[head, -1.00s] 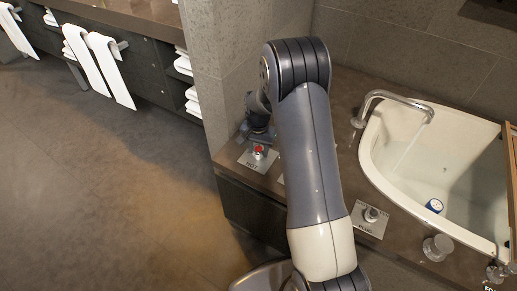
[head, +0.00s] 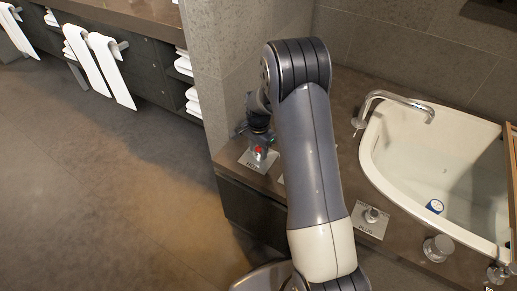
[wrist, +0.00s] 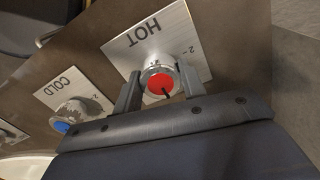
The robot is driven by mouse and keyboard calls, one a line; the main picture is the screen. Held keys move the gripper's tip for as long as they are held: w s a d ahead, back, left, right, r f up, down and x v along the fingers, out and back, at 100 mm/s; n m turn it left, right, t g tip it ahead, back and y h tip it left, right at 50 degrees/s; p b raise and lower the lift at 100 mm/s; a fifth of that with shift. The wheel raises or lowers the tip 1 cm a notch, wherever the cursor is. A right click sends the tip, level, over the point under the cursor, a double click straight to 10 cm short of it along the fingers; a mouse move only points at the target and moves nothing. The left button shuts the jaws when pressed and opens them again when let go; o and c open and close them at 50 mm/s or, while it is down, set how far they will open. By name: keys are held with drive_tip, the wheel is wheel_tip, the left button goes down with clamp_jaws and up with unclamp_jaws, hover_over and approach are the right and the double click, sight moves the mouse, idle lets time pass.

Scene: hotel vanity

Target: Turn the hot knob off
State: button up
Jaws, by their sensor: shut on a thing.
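The hot knob has a red cap and a pale metal body; it shows in the wrist view (wrist: 158,80) and in the head view (head: 258,150). It stands on a metal plate (wrist: 187,30) marked HOT. A dark pointer line on the cap points toward the lower right in the wrist view. My gripper (wrist: 160,78) is around the knob, one finger on each side, shut on it. In the head view my gripper (head: 260,138) is at the knob from above, partly hidden by my arm.
The blue-capped cold knob (wrist: 70,116) sits beside the hot plate. The sink basin (head: 385,165) with its spout (head: 400,98) is to the right, with a small blue and white item (head: 434,206) inside. A plug knob (head: 372,215) is on the counter. A wall corner stands behind the gripper.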

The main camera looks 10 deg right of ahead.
sight(258, 149)
drive_tip(key=o, duration=1)
wheel_tip(258, 149, up, 11)
drive_tip(key=shift+f+p, duration=0.1)
drive_tip(key=shift+p, duration=0.7)
wheel_tip(258, 149, down, 11)
drive_tip(key=shift+b, duration=0.85)
